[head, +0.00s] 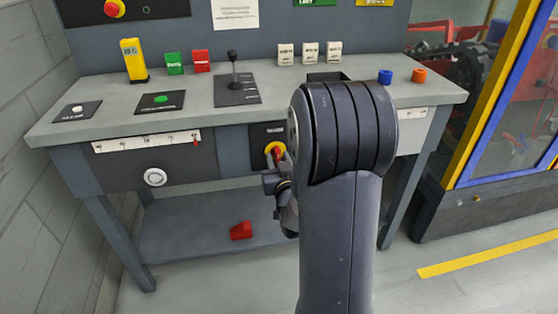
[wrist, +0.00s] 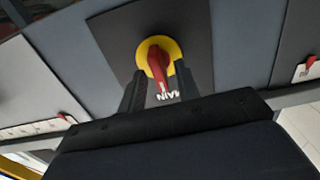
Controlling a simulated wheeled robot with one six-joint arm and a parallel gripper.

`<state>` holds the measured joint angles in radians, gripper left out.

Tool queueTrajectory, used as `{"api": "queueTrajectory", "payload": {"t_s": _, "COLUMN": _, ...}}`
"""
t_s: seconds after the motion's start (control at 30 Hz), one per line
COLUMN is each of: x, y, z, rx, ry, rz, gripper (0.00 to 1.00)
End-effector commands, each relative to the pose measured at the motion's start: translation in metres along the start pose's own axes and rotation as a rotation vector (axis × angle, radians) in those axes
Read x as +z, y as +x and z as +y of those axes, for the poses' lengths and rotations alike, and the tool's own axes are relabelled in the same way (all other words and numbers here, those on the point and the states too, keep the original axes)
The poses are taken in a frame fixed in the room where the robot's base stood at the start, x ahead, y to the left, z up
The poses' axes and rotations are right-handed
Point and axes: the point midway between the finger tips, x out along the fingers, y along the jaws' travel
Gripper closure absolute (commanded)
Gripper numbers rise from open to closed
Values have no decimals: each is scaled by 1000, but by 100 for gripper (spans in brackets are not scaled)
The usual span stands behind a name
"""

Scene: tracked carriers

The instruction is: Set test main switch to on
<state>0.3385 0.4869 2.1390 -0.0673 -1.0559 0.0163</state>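The main switch is a rotary knob with a red handle and a yellow ring (head: 274,148) on a black plate on the bench's front panel. In the wrist view the red handle (wrist: 157,64) stands out from the ring and points towards the white MAIN lettering, slightly tilted. The lettering appears upside down there. My gripper (wrist: 160,76) is open, with one black finger on each side of the handle's lower part. Gaps show beside the handle, and I cannot tell whether either finger touches it. In the head view my arm partly covers the plate.
The workbench (head: 110,113) carries a black lever (head: 233,72), a yellow meter (head: 133,61), a green button (head: 161,99), coloured blocks, and blue (head: 385,76) and orange (head: 419,75) pieces. A red block (head: 241,230) lies on the lower shelf. A yellow-and-blue framed enclosure (head: 497,95) stands right.

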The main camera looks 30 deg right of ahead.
Motion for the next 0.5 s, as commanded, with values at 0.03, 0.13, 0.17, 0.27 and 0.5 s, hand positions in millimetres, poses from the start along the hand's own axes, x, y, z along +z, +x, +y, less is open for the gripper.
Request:
{"api": "queueTrajectory", "payload": {"t_s": 0.03, "x": 0, "y": 0, "z": 0, "rx": 0, "ry": 0, "rz": 0, "gripper": 73}}
{"api": "queueTrajectory", "payload": {"t_s": 0.13, "x": 0, "y": 0, "z": 0, "rx": 0, "ry": 0, "rz": 0, "gripper": 81}}
{"api": "queueTrajectory", "payload": {"t_s": 0.17, "x": 0, "y": 0, "z": 0, "rx": 0, "ry": 0, "rz": 0, "gripper": 84}}
{"api": "queueTrajectory", "payload": {"t_s": 0.27, "x": 0, "y": 0, "z": 0, "rx": 0, "ry": 0, "rz": 0, "gripper": 92}}
{"api": "queueTrajectory", "payload": {"t_s": 0.5, "x": 0, "y": 0, "z": 0, "rx": 0, "ry": 0, "rz": 0, "gripper": 100}}
